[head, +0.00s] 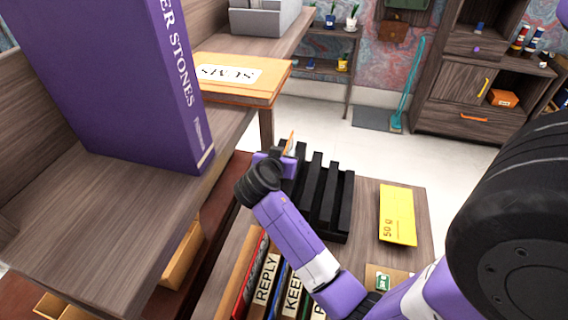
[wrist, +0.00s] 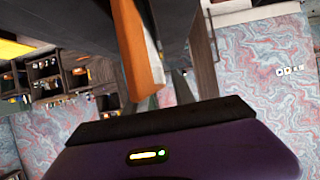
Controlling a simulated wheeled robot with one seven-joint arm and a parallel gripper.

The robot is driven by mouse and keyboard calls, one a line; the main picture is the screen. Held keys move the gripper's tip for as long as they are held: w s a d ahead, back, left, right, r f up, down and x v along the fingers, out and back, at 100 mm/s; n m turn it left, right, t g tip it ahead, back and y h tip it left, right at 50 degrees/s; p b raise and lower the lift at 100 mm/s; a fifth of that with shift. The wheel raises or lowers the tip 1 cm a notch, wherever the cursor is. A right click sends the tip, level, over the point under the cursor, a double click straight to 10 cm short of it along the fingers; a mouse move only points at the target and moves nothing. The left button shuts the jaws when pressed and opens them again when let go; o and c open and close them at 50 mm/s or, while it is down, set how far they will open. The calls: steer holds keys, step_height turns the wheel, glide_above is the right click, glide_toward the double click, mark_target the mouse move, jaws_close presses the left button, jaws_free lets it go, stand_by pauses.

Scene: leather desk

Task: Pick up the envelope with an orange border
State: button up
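A thin orange-edged piece, which looks like the envelope (head: 291,142), stands upright at the far left of a black slotted rack (head: 325,195). In the wrist view an orange strip with a white face beside it, apparently the envelope (wrist: 141,65), rises just beyond my gripper, between dark rack walls. My gripper (head: 274,162) is at the far left end of the rack, beside the orange piece. Its black pad and purple body fill the bottom of the wrist view. Its fingertips are not clear, so I cannot tell whether it is open or touches the envelope.
A huge purple book (head: 120,85) stands on a wooden shelf at left. Labelled upright dividers (head: 264,280) are at the front. A yellow 50 g packet (head: 397,215) lies right of the rack. Open floor lies beyond.

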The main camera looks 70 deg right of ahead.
jaws_close()
stand_by(1.4)
